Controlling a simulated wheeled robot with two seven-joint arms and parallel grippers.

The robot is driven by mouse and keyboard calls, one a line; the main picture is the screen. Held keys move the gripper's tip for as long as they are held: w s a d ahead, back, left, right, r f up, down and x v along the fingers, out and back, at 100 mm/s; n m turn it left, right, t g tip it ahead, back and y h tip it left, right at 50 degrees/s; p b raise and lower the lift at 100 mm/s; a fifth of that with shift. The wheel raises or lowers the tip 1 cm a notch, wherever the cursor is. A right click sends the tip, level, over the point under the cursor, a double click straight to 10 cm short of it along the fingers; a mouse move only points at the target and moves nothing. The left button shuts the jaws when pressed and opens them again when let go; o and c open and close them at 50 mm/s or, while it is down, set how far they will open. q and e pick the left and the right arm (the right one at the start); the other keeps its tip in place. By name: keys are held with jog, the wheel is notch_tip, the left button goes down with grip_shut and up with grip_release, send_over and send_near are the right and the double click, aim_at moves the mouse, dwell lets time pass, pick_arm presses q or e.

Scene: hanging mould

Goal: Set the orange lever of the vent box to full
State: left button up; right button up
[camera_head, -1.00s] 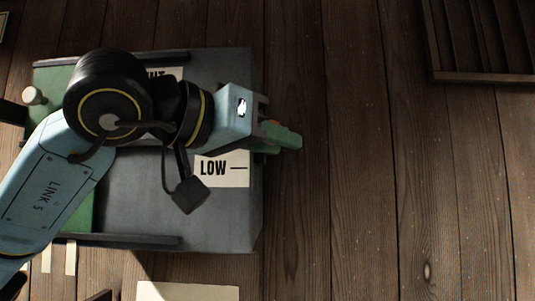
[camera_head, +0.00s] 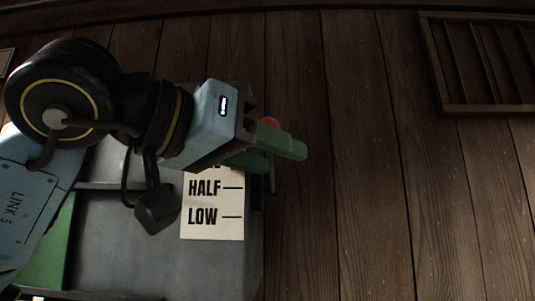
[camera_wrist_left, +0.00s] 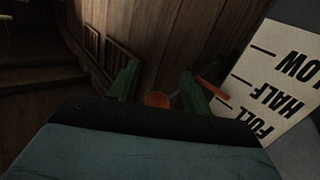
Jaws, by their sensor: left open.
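The vent box (camera_head: 120,240) is a grey box on the plank wall, with a white label (camera_head: 212,205) reading HALF and LOW; the top line is mostly covered by my arm. The wrist view shows FULL, HALF and LOW on the label (camera_wrist_left: 268,88). My left gripper (camera_head: 278,148) has green fingers, open, at the box's right edge by the upper end of the label. The orange lever (camera_head: 270,123) shows only a bit of its knob behind the fingers. In the wrist view its knob (camera_wrist_left: 157,100) lies between the fingers, and an orange strip beside the right finger points close to the FULL mark.
A slatted wooden frame (camera_head: 480,108) is on the wall at the upper right. The planks between it and the box are clear. A green panel (camera_head: 48,250) is on the left of the box, partly behind my arm.

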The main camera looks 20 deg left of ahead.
pick_arm(q)
jog(key=b+v, duration=0.2)
jog(key=v, duration=1.1)
jog(key=shift+b, duration=0.3)
jog(key=shift+w, duration=0.15)
jog(key=shift+c, duration=0.4)
